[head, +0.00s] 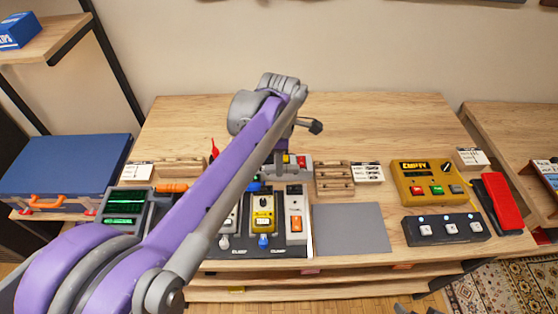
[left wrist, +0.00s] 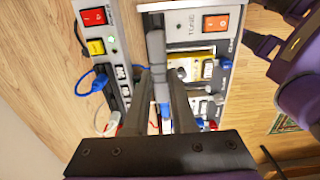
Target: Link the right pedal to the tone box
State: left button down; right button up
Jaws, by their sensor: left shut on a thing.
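My left gripper (left wrist: 165,80) is shut on a small plug with a blue part (left wrist: 162,92); in the head view my own forearm hides most of it. It is over the pedalboard (head: 250,252). The tone box (head: 295,222) is the pale unit with an orange switch at the board's right; it also shows in the left wrist view (left wrist: 200,27). The right pedal (head: 263,213) is yellow, just left of the tone box, and partly shows beyond the fingers (left wrist: 200,75). I cannot tell whether the held plug touches a socket. My right gripper is not seen.
A power strip (left wrist: 97,45) with red and yellow switches runs along the board, with a blue plug (left wrist: 100,83) at it. A grey mat (head: 350,228) lies clear to the right. A yellow box (head: 428,182) and a footswitch (head: 445,230) stand farther right.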

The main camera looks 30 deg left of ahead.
pick_arm(q)
notch_tip(320, 180, down, 6)
jog(key=b, duration=0.3)
jog(key=shift+f+b, duration=0.55)
jog(key=shift+f, duration=0.4)
dwell(2.5)
jog(key=shift+c, duration=1.3)
grip_release()
jog(key=shift+r+p, duration=2.45)
jog(key=shift+r, duration=1.1)
jog(key=shift+s, duration=0.1)
